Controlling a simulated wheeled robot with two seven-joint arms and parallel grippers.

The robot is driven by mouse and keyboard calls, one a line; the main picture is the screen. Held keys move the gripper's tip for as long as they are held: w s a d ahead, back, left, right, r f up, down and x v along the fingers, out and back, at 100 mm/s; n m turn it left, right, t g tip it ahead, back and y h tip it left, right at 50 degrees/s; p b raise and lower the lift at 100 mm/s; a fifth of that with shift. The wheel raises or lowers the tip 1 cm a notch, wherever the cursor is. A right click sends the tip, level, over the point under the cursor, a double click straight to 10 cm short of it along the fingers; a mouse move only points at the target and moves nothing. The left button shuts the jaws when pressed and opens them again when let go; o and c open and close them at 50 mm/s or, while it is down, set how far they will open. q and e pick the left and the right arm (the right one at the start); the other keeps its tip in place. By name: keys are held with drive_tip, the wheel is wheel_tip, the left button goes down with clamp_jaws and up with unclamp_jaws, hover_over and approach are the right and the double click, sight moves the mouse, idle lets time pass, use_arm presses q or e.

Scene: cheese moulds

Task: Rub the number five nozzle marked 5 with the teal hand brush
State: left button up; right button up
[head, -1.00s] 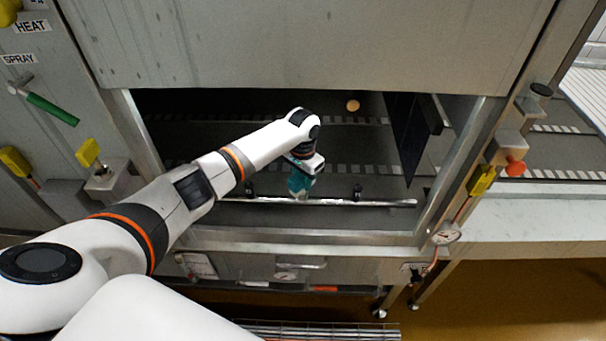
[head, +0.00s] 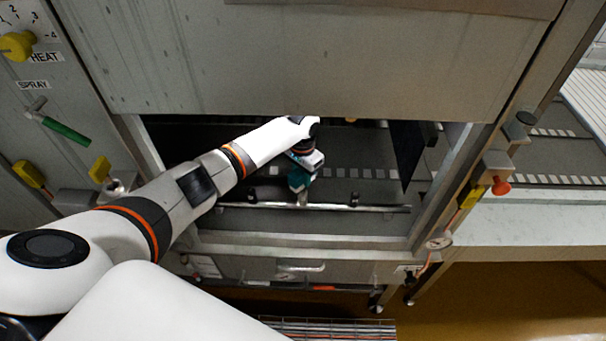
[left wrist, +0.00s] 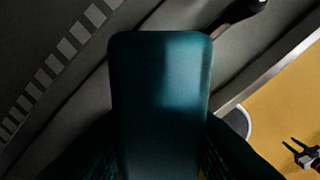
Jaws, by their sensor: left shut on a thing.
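My left gripper (head: 302,168) reaches through the machine opening and is shut on the teal hand brush (head: 298,182). The brush hangs just above and behind the middle of a horizontal spray pipe (head: 330,207). A small nozzle (head: 303,199) shows partly below the brush; I cannot tell whether they touch. Other dark nozzles stand left (head: 251,196) and right (head: 354,199) on the pipe. No number is legible on any nozzle. In the left wrist view the brush's back (left wrist: 160,95) fills the middle and hides its bristles; a dark nozzle (left wrist: 240,12) shows beyond it. My right gripper is not in view.
A metal hood (head: 310,70) closes the opening from above. A dark hanging flap (head: 407,155) is at its right. The slotted belt (head: 340,173) lies behind the pipe. A frame post (head: 140,150) stands close left of my arm.

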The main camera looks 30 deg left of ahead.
use_arm(q)
drive_tip(key=shift+s+d+r+p, duration=0.15)
drive_tip(key=shift+r+p, duration=0.2)
drive_tip(key=shift+r, duration=0.3)
drive_tip(key=shift+s+r+p, duration=0.1)
drive_tip(key=shift+r+p, duration=0.25)
drive_tip(key=shift+r, duration=0.25)
drive_tip(key=shift+r+p, duration=0.45)
drive_tip(key=shift+p, duration=0.05)
drive_tip(key=shift+w+f, duration=0.1)
drive_tip(key=shift+w, duration=0.05)
